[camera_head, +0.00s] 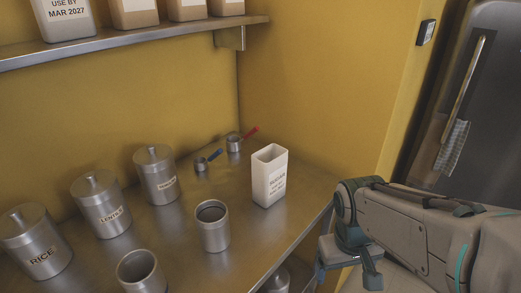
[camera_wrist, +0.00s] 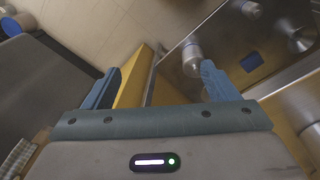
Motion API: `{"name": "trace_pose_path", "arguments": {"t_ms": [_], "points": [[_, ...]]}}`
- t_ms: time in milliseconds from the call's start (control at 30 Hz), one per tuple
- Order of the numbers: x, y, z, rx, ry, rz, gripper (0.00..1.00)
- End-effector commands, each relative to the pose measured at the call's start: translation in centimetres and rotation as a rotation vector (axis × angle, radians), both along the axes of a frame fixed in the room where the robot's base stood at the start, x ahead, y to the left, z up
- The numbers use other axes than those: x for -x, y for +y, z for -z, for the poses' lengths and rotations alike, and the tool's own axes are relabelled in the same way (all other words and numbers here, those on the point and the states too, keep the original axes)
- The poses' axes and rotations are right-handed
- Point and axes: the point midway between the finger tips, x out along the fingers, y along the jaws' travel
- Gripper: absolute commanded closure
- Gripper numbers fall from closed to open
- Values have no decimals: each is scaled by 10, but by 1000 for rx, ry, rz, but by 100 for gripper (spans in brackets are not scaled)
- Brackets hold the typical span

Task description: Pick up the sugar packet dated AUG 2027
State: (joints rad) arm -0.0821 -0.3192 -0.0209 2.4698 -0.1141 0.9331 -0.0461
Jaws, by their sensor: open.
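Several packets stand on the wall shelf in the head view, cut off by the top edge. The leftmost packet (camera_head: 68,18) is white and reads "USE BY MAR 2027". The packets to its right (camera_head: 134,14), (camera_head: 187,9), (camera_head: 227,6) show no readable date. I cannot tell which is dated AUG 2027. My gripper (camera_head: 347,277) is open and empty off the counter's right front edge, low and far from the shelf. In the wrist view its two blue fingers (camera_wrist: 160,82) are spread, with nothing between them but background.
The steel counter (camera_head: 180,245) holds lidded canisters marked RICE (camera_head: 38,243) and LENTILS (camera_head: 102,206), another lidded canister (camera_head: 156,176), open canisters (camera_head: 213,229), (camera_head: 141,274), scoops (camera_head: 208,162), (camera_head: 235,143) and a white open container (camera_head: 269,178). A fridge (camera_head: 478,120) stands right.

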Motion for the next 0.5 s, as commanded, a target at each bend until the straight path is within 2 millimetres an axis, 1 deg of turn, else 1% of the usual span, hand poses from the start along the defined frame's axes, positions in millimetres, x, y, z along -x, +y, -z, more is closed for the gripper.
{"name": "trace_pose_path", "arguments": {"t_ms": [33, 167, 267, 367, 467, 500], "points": [[-5, 4, -20, 44, 40, -87, 19], [-23, 14, -45, 200, 147, -362, 19], [-40, 24, -63, 333, 220, -576, 19], [-59, 38, -82, 473, 286, -785, 19], [-78, 58, -100, 620, 342, -994, 19], [-86, 68, -108, 682, 363, -1074, 19]]}}
